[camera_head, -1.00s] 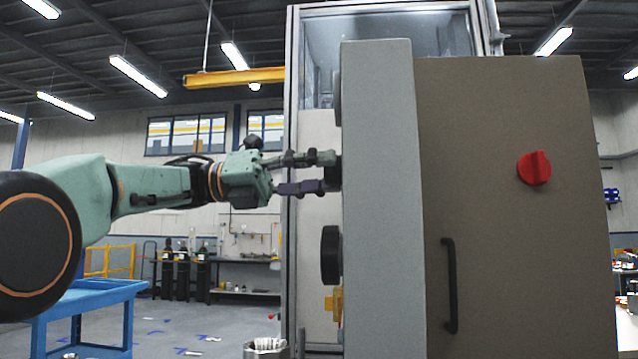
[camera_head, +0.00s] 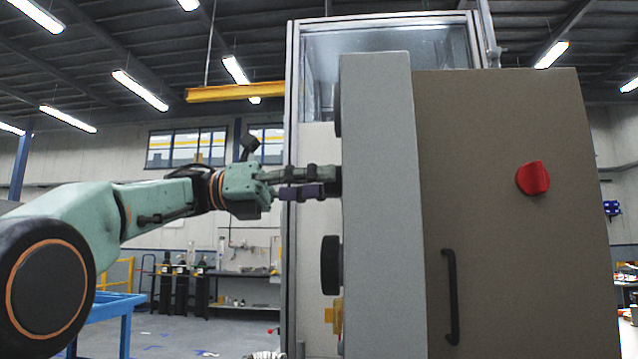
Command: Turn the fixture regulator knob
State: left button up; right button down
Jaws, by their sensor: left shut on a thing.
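A dark round knob (camera_head: 336,181) sticks out from the left-facing side of the grey panel (camera_head: 382,210). My left gripper (camera_head: 322,183) reaches it from the left and is shut on it. Its two fingers lie level, one just above the other, and their tips cover most of the knob. A larger black knob (camera_head: 330,265) sits lower on the same side, and part of another dark round piece (camera_head: 338,105) shows above. The panel's front face is turned away, so any markings are hidden. My right gripper is not in view.
A brown cabinet (camera_head: 510,290) with a red rotary switch (camera_head: 533,178) and a black handle (camera_head: 451,297) adjoins the panel at right. A glazed frame (camera_head: 291,110) stands behind. A blue cart (camera_head: 118,309) is at lower left. The space left of the panel is open.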

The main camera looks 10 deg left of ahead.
pick_arm(q)
jog(key=shift+f, duration=0.2)
jog(key=o, duration=0.8)
jog(key=shift+c, duration=0.2)
jog(key=o, duration=0.4)
jog(key=shift+r, duration=0.15)
